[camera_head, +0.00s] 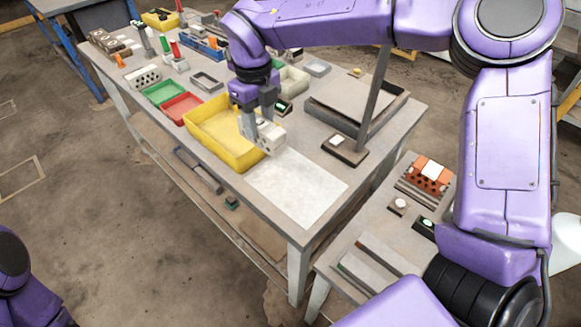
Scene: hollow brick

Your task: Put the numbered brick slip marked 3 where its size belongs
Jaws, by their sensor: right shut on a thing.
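My right gripper (262,128) reaches down over the work table at the right edge of the large yellow tray (193,128). It is shut on a small pale block (268,142) with dark marks or holes on its face. I cannot read a number on it, so I cannot tell whether it is the slip marked 3. The block is near the tray's right wall and the far end of a white sheet (300,190); I cannot tell whether it touches either. A green tray (164,94) and a red tray (182,108) stand left of the yellow one. My left gripper is out of view.
A grey slab in a dark frame (350,103) and an upright post (374,95) stand right of the gripper. A pale holed brick (143,77) and several tools crowd the far left. A side bench holds an orange holed brick (427,172). The white sheet is clear.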

